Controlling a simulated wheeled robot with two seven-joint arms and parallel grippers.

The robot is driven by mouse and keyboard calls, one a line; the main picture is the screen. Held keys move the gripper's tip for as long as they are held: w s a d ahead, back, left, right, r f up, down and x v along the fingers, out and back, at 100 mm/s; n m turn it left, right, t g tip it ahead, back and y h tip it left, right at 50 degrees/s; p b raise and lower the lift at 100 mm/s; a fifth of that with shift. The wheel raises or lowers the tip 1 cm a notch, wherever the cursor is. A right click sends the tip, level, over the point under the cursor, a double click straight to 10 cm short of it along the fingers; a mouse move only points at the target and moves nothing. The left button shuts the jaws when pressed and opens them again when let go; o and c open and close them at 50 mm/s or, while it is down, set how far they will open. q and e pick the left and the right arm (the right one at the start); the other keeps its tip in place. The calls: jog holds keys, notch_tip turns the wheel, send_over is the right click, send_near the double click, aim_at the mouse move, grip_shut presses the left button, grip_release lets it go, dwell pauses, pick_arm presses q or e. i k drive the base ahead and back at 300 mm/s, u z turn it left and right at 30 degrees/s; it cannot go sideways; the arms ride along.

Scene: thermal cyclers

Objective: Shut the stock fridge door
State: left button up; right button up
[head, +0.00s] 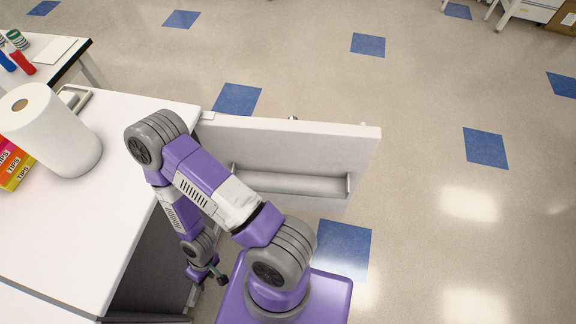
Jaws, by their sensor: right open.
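The stock fridge is the white-topped unit (120,200) at the left, and its dark inside shows below the top's right edge. Its white door (305,150) stands wide open, reaching out to the right from the far corner, with a shelf bar (290,184) across its inner face. My right arm bends over between the fridge and the door. My right gripper (209,275) points down in front of the fridge opening, on the inner side of the door, open and with nothing seen in it. My arm hides part of the door's inner face. My left gripper is out of view.
A paper towel roll (52,130) and colored tip boxes (12,165) stand on the fridge top, with a small tray (75,97) behind. A side table (50,55) is at the far left. The floor right of the door is clear.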

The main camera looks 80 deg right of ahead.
aim_at(290, 164)
jog(key=k, duration=1.5)
jog(key=z, duration=3.1)
jog(key=i, duration=3.45)
jog(key=u, duration=4.1)
jog(key=i, duration=0.5)
jog(key=u, duration=0.05)
